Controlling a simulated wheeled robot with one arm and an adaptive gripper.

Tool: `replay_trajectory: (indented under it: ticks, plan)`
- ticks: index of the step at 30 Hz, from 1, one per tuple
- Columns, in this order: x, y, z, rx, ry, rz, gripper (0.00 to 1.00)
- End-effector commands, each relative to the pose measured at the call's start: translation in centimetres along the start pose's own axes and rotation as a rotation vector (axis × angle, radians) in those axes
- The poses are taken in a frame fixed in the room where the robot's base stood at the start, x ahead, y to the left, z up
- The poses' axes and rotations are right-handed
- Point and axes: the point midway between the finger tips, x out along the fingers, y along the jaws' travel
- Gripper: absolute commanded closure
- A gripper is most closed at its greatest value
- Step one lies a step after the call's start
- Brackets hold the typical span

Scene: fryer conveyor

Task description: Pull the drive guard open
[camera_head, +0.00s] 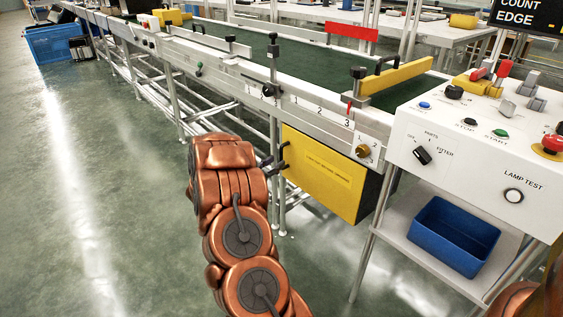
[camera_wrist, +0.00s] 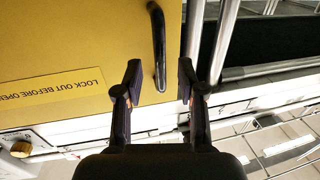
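The drive guard (camera_head: 318,190) is a yellow panel under the near end of the conveyor in the head view, and it looks shut. In the wrist view the guard (camera_wrist: 70,40) fills the upper left, with a lock-out label. Its black bar handle (camera_wrist: 158,45) stands near the guard's edge. My gripper (camera_wrist: 159,82) is open, and the handle's end lies between its two fingertips in that view. I see no clear contact with either finger. In the head view my gripper (camera_head: 270,162) is at the guard's left edge, partly hidden by my copper wrist.
A white control panel (camera_head: 460,150) and a blue bin (camera_head: 452,235) on a shelf stand to the right. Metal conveyor legs (camera_head: 274,175) stand close beside the guard's left edge. The green floor (camera_head: 130,200) to the left is open.

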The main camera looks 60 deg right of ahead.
Motion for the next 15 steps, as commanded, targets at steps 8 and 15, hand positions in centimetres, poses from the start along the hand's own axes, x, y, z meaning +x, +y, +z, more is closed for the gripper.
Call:
replay_trajectory:
  ticks: [8, 15]
  plan:
    - [3.3, 0.1, 0.2, -0.002, 0.0, 0.002, 0.61]
    - [4.2, 0.1, 0.1, -0.001, -0.002, 0.001, 0.61]
